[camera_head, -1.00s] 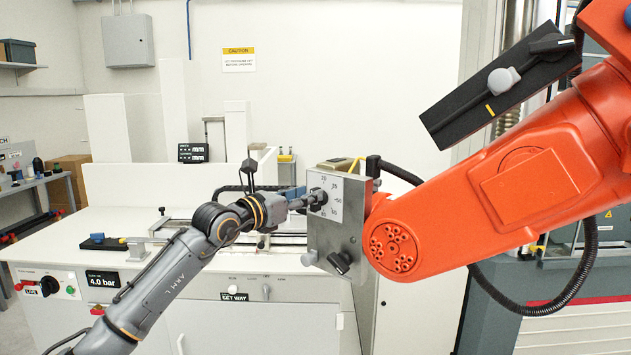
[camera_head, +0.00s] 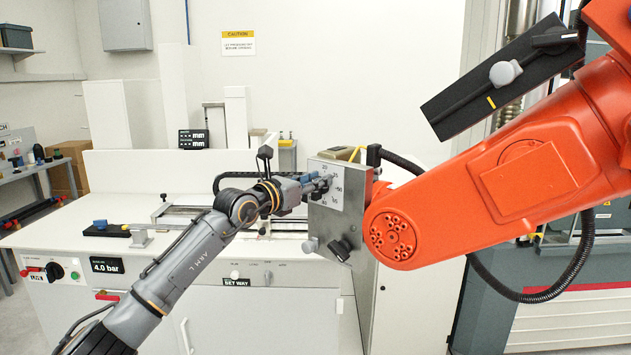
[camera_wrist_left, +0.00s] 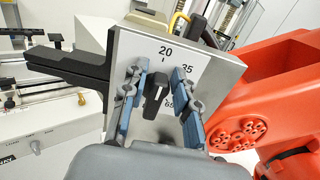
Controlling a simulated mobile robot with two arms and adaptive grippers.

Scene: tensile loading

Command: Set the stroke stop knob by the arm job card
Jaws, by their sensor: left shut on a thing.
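The stroke stop knob (camera_wrist_left: 153,101) is a small black pointer knob on a white dial face (camera_head: 328,166) with printed numbers, including 20 and 35. The dial is on a grey metal plate (camera_head: 320,222) at the wrist of the orange arm. My left gripper (camera_head: 325,184) is at the dial and shut on the knob. In the left wrist view its two blue-grey fingers (camera_wrist_left: 158,103) stand either side of the knob. The knob's exact setting is hard to read, and the fingers cover part of the scale. I cannot make out the arm job card. My right gripper is out of view.
The big orange arm (camera_head: 480,190) fills the right side. A black hose (camera_head: 400,160) runs behind. A white bench (camera_head: 110,205) with a control panel stands at left.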

